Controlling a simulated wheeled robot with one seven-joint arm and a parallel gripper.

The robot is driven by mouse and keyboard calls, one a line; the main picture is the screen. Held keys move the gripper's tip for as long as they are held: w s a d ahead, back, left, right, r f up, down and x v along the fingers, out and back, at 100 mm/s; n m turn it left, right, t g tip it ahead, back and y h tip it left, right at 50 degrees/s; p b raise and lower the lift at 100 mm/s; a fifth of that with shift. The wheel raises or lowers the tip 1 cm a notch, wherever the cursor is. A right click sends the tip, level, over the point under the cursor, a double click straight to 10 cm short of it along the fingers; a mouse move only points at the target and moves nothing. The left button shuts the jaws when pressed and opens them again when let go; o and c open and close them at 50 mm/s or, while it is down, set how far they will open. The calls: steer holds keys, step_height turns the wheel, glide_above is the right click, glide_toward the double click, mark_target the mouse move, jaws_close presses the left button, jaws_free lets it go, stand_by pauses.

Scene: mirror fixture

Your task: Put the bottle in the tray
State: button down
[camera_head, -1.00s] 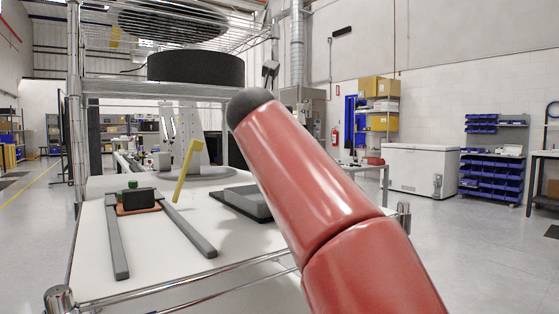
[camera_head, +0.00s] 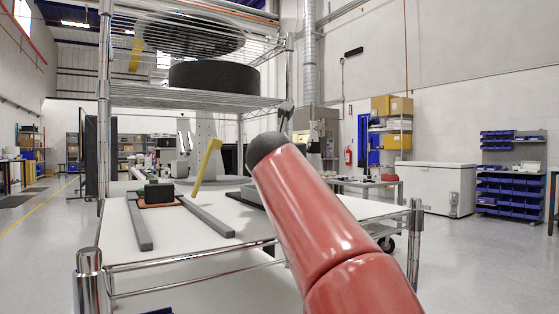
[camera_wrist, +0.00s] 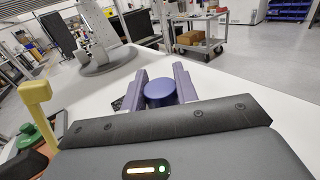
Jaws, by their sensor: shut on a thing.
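In the wrist view the two purple fingers of my gripper (camera_wrist: 160,83) are closed on a round blue-purple top, which I take to be the bottle (camera_wrist: 160,93). Only this top shows; the rest is hidden below. The gripper is over the white table (camera_wrist: 235,85). In the head view my red arm hides the gripper. A dark grey flat object (camera_head: 251,196), partly behind the arm, may be the tray; I cannot tell for sure. A small dark mesh patch (camera_wrist: 117,103) shows beside the left finger.
A yellow upright piece (camera_head: 207,160) stands left of my arm, close to the gripper in the wrist view (camera_wrist: 36,100). Two grey bars (camera_head: 139,225) and a black block (camera_head: 160,193) with a green knob lie left. A wire shelf (camera_head: 190,98) hangs over the table.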

steer(key=c, duration=1.1)
jaws_free()
steer(key=s+b, duration=0.4)
steer(key=s, duration=0.8)
steer(key=shift+a, duration=0.1)
